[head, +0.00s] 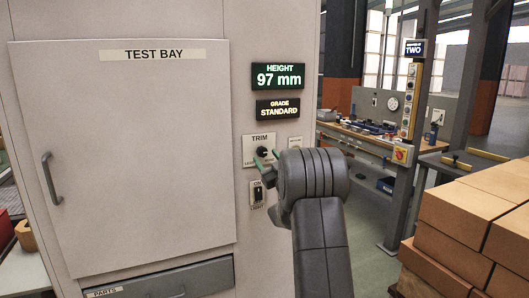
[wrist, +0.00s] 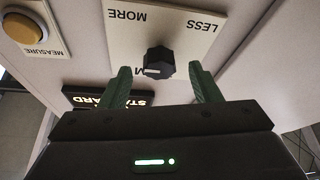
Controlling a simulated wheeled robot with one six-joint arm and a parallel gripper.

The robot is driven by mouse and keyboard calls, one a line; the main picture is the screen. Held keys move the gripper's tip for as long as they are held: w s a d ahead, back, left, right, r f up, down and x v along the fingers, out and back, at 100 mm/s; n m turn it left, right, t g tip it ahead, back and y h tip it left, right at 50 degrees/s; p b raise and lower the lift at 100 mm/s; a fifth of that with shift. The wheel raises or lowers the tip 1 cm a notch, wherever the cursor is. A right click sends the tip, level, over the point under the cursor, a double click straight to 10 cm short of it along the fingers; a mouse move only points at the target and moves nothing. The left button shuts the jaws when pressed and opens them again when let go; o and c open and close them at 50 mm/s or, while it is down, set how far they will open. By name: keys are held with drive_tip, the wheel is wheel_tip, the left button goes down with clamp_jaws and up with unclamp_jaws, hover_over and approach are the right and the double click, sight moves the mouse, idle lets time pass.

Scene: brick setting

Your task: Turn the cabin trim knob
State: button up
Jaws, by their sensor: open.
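The trim knob (wrist: 159,62) is small, black and faceted, on a white plate (wrist: 190,35) marked MORE and LESS; the wrist view is upside down. A pale mark shows on the knob's lower left side in that view, near a letter M. In the head view the knob (head: 262,152) sits under the word TRIM. My gripper (wrist: 159,72) is open, its green fingers on either side of the knob, with gaps showing. Whether the tips reach past the knob's face is hard to tell. My gripper (head: 267,160) partly covers the plate in the head view.
Above the plate, displays read HEIGHT 97 mm (head: 278,77) and GRADE STANDARD (head: 278,108). A MEASURE button (wrist: 25,32) is beside the plate. A light switch (head: 257,193) is below it. The TEST BAY door (head: 130,150) is shut. Brown blocks (head: 470,215) are stacked at right.

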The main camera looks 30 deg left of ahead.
drive_tip(key=shift+x, duration=1.25)
drive_tip(key=shift+c, duration=0.5)
drive_tip(key=c, duration=0.9)
drive_tip(key=shift+f+m+t+b, duration=0.15)
drive_tip(key=shift+m+t+b, duration=0.15)
drive_tip(key=shift+m+b, duration=0.15)
